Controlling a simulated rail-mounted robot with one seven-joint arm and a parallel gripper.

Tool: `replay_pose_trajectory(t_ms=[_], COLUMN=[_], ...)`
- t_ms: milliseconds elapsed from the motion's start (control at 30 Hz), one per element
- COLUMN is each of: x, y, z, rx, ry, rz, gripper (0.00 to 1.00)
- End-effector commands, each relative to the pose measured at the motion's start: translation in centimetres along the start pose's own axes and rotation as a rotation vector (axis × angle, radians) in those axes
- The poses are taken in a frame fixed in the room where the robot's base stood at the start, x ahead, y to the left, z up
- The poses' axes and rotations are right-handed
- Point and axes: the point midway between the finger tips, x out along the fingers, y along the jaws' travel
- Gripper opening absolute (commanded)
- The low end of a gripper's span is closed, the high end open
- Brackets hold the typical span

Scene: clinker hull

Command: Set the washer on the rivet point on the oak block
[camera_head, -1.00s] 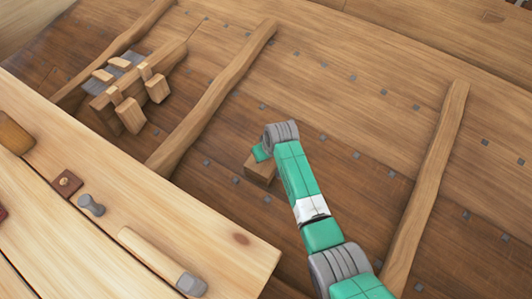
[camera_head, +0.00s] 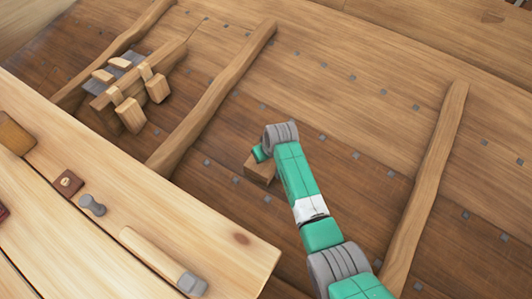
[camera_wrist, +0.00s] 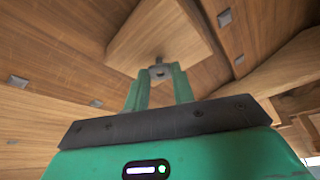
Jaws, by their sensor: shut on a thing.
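The oak block (camera_wrist: 160,32) lies against the planking and fills the top middle of the wrist view; in the head view the oak block (camera_head: 259,172) shows partly behind my arm. The small grey rivet point (camera_wrist: 158,59) shows on the block's near part. My gripper (camera_wrist: 161,80) is shut on the small grey washer (camera_wrist: 160,72), held at the fingertips right by the rivet point. I cannot tell whether the washer is around the point or just short of it. In the head view my arm hides the washer and rivet point.
A pale bench (camera_head: 180,225) at lower left bears a hammer (camera_head: 160,260), a grey metal tool (camera_head: 92,205) and a brown square block (camera_head: 67,183). Ribs (camera_head: 215,95) cross the planking on both sides of the block. Wooden clamps (camera_head: 130,95) stand at upper left.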

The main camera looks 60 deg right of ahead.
Motion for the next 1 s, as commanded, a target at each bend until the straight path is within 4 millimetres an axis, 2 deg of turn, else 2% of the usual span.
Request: replay_pose_trajectory(t_ms=[133, 1000], x=[0.6, 1.3], y=[0.0, 0.0], z=[0.3, 0.6], rx=[0.0, 0.0], ry=[0.0, 0.0], rz=[0.0, 0.0], gripper=[0.03, 0.03])
